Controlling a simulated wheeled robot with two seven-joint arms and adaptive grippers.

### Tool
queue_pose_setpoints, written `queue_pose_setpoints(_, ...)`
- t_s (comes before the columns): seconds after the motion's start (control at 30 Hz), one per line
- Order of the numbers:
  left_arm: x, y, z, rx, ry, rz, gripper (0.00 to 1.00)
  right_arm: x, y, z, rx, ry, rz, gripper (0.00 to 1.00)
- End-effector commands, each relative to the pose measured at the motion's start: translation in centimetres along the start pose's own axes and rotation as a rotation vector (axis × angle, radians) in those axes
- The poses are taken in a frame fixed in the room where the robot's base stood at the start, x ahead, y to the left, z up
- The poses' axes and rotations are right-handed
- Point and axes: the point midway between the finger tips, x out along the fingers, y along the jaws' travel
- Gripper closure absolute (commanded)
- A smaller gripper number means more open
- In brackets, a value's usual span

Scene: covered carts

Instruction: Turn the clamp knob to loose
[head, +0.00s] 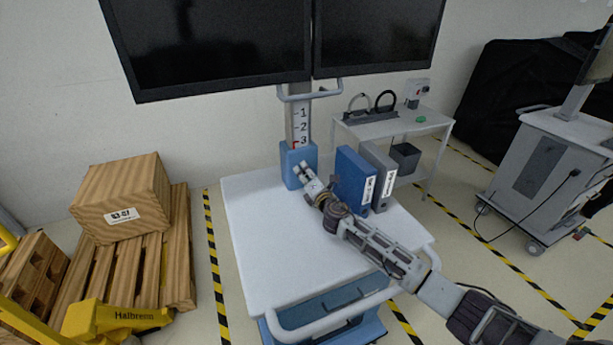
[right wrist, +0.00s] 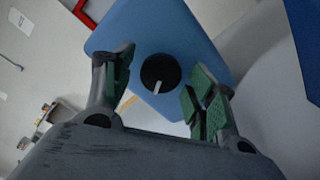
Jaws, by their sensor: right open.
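The clamp knob (right wrist: 160,74) is a round black knob with a white pointer mark. It sits on the face of the blue clamp block (right wrist: 138,30) in the right wrist view. The pointer mark points toward the bottom of that picture, slightly left. In the head view the blue clamp block (head: 290,160) is at the foot of the numbered column, and my gripper hides the knob. My right gripper (right wrist: 165,92) is open, with its green-padded fingers on either side of the knob; I cannot tell whether they touch it. My left gripper is not in view.
The white cart top (head: 265,230) has free room at its front and left. A blue binder (head: 352,180) and a grey binder (head: 379,172) stand close to the right of my gripper. Two dark monitors (head: 210,40) hang above on the column with a scale (head: 301,125).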

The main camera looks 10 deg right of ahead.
Motion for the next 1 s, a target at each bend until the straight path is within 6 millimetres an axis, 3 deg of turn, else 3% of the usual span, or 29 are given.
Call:
queue_pose_setpoints(0.37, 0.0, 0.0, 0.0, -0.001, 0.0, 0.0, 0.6, -0.9, 0.0, 0.1, 0.0, -0.001, 0.001, 0.43)
queue_pose_setpoints(1.0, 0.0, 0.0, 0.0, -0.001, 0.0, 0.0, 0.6, -6.5, -0.1, 0.0, 0.0, 0.001, -0.001, 0.43)
